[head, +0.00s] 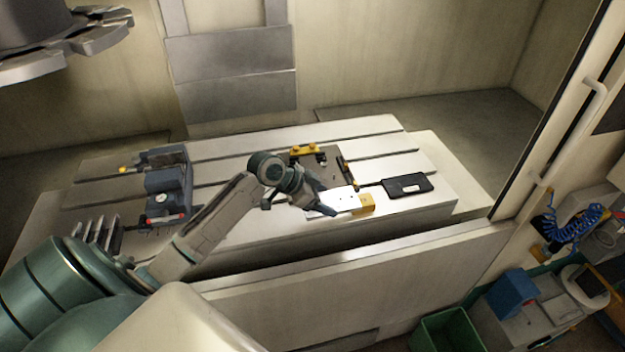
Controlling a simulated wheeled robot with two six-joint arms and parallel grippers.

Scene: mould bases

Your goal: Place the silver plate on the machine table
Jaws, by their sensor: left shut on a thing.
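The silver plate (343,197) is a small, bright flat piece near the front edge of the machine table (432,203), right of the middle. My left gripper (325,206) reaches in from the left and is shut on the left side of the plate. The jaws hide part of the plate. A yellow block (365,204) shows at the plate's right end; I cannot tell whether they touch. Whether the plate rests on the table or is held just above it is unclear. My right gripper is not in view.
A dark plate (408,186) lies right of the silver plate. Yellow clamp pieces (307,150) stand behind it on a grey base. A vise (168,188) stands on the left of the table. A front wall (380,282) runs before the table. The table's rear strips are mostly clear.

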